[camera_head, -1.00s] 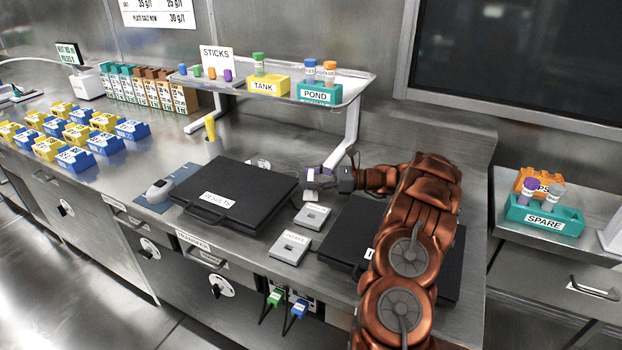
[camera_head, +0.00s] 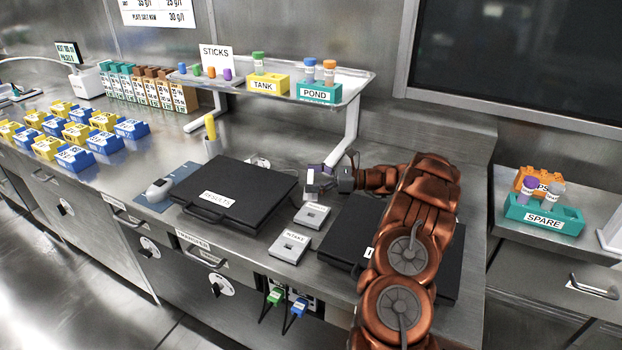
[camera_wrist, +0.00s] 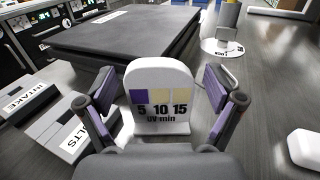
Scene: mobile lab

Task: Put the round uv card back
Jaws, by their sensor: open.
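The round-topped white UV card (camera_wrist: 160,85) stands upright in the wrist view, with purple and cream patches over "5 10 15 uv min". A white ledge shows at its foot. My gripper (camera_wrist: 165,98) is open, with one purple-padded finger on each side of the card and visible gaps between. In the head view my gripper (camera_head: 321,180) is low over the bench, right of the RESULTS case, and the card cannot be made out clearly. A white round plate (camera_wrist: 216,48) with a grey upright piece stands farther off in the wrist view.
The black RESULTS case (camera_head: 240,190) lies left of my gripper. Two small grey plates, the INTAKE one (camera_head: 289,248) and another (camera_head: 312,215), lie in front. A second black case (camera_head: 345,230) is partly under my arm. The raised shelf's leg (camera_head: 350,135) stands close behind.

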